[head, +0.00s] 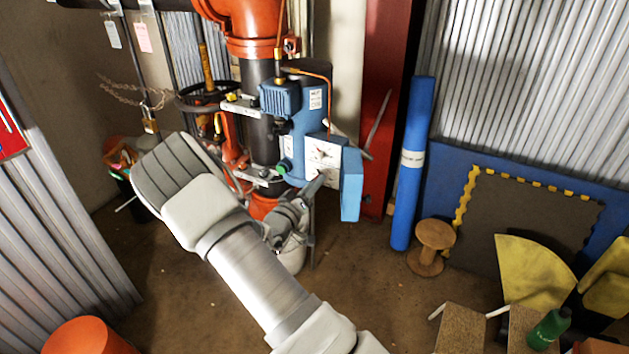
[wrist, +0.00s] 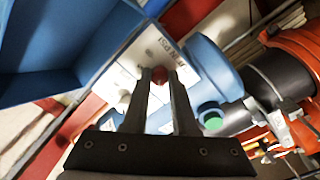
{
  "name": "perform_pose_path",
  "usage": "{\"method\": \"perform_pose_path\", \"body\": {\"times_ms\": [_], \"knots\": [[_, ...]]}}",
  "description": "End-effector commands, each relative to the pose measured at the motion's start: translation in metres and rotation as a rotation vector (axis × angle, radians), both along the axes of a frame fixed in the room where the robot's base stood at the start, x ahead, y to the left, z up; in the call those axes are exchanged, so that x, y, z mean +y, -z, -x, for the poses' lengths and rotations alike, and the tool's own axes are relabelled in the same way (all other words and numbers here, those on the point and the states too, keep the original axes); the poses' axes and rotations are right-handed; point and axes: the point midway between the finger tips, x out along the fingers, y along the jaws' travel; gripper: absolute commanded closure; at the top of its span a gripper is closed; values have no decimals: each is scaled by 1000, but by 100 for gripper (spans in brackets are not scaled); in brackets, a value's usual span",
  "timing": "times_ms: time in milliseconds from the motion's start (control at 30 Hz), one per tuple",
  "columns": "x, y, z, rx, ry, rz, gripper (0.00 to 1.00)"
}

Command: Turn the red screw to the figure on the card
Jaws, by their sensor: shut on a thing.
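The red screw (wrist: 160,75) shows as a small round red head between my fingertips in the wrist view. My gripper (wrist: 160,78) is shut on it, in front of a white printed plate (wrist: 182,62) on the blue unit. In the head view my gripper (head: 316,184) reaches the lower part of the white dial face (head: 325,154); the screw cannot be made out there. A white tag (head: 112,34) and a pink card (head: 143,38) hang at the upper left; their writing is too small to read, and I cannot tell which is the card.
The blue unit (head: 300,135) is fixed to a dark pipe, with its blue door (head: 351,184) open beside my gripper. A green knob (head: 282,167) sits on its lower left. A handwheel (head: 205,96) is further left.

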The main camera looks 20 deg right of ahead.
Motion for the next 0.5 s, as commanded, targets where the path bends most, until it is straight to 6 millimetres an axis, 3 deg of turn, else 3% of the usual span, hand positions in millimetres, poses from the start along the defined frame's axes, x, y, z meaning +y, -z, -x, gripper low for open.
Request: {"method": "perform_pose_path", "body": {"times_ms": [500], "knots": [[0, 1, 0, 100, 0, 76, 100]]}}
